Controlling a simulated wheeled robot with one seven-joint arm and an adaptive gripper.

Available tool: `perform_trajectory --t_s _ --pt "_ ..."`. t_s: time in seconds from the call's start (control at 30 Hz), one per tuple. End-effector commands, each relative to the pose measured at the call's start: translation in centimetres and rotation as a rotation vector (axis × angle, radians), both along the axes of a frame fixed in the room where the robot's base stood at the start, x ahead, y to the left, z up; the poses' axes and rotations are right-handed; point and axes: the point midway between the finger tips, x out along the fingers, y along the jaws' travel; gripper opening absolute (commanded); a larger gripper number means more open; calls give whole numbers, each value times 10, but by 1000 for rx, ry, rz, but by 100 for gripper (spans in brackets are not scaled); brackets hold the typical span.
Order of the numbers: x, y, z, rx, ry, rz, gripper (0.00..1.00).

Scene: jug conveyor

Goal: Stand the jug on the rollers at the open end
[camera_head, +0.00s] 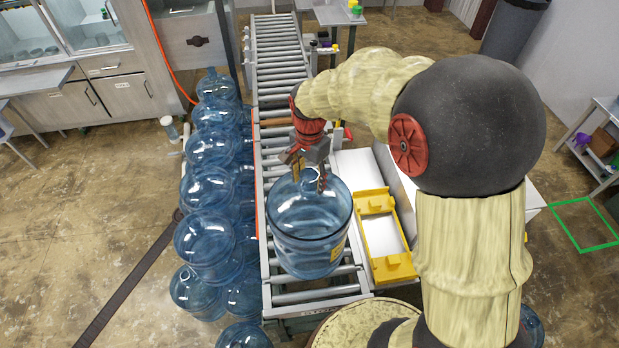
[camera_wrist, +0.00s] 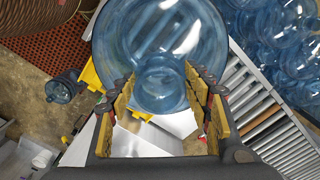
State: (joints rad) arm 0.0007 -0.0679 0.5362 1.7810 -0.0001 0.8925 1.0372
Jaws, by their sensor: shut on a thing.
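The blue jug (camera_head: 309,225) is upright at the near, open end of the roller conveyor (camera_head: 280,72). Its base looks to be on or just over the rollers; I cannot tell whether it touches them. My gripper (camera_head: 309,178) reaches down from above and is shut on the jug's neck. In the wrist view, the fingers (camera_wrist: 164,100) sit on either side of the neck of the jug (camera_wrist: 160,30). The jug's underside is hidden.
Several blue jugs (camera_head: 207,195) are stacked along the conveyor's left side. A yellow frame (camera_head: 378,235) lies close to the right of the held jug. A green floor outline (camera_head: 585,222) is at the far right. Bare rollers (camera_head: 318,296) show in front of the jug.

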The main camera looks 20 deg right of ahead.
Motion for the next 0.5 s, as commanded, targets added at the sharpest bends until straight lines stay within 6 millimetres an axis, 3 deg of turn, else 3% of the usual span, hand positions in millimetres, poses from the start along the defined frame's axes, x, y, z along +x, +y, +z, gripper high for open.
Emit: perform_trajectory --t_s 0.17,0.2,0.5 --pt "1 0 -2 0 -2 0 0" --pt "1 0 -2 0 -4 0 51" --pt "0 0 -2 0 -1 0 68"
